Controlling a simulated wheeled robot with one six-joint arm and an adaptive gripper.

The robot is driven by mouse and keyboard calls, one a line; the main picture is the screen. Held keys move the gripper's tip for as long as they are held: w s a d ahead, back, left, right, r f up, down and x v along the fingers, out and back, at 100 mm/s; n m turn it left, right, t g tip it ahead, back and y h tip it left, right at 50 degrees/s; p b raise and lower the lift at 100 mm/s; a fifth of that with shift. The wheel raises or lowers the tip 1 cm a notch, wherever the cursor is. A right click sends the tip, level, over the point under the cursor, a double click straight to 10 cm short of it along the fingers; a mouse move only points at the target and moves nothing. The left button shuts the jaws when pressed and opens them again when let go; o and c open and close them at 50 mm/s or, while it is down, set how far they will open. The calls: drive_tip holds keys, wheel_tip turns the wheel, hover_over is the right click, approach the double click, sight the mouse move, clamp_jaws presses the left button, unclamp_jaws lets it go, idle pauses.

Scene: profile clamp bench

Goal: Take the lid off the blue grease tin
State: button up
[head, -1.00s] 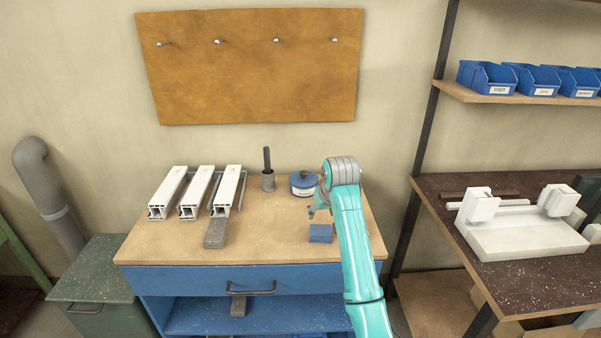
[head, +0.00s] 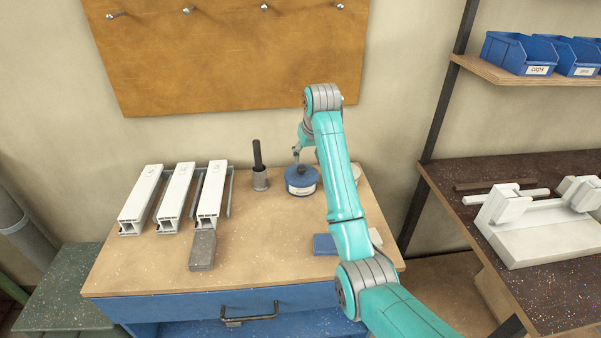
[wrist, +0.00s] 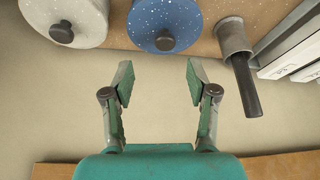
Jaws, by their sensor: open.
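The blue grease tin (head: 303,187) stands on the bench top, with a pale label on its side. Its speckled blue lid (wrist: 165,18) is on and has a dark round knob (wrist: 165,41). My gripper (head: 297,152) is just above and behind the tin in the head view. In the wrist view my gripper (wrist: 160,78) is open and empty, its two fingers spread either side of the knob's line but apart from it. My arm covers part of the bench right of the tin.
A pale grey tin (wrist: 65,20) with a dark knob stands beside the blue one, mostly behind my arm in the head view. A cup (head: 260,181) with a dark rod stands on the other side. White profiles (head: 175,197) lie further left. The bench front is partly clear.

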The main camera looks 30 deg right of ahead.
sight(301, 167)
drive_tip(key=shift+a+x, duration=0.2)
drive_tip(key=shift+x, duration=1.6)
drive_tip(key=shift+a+x, duration=0.2)
drive_tip(key=shift+x, duration=1.6)
drive_tip(key=shift+w, duration=0.1)
clamp_jaws()
drive_tip(key=shift+r, duration=0.2)
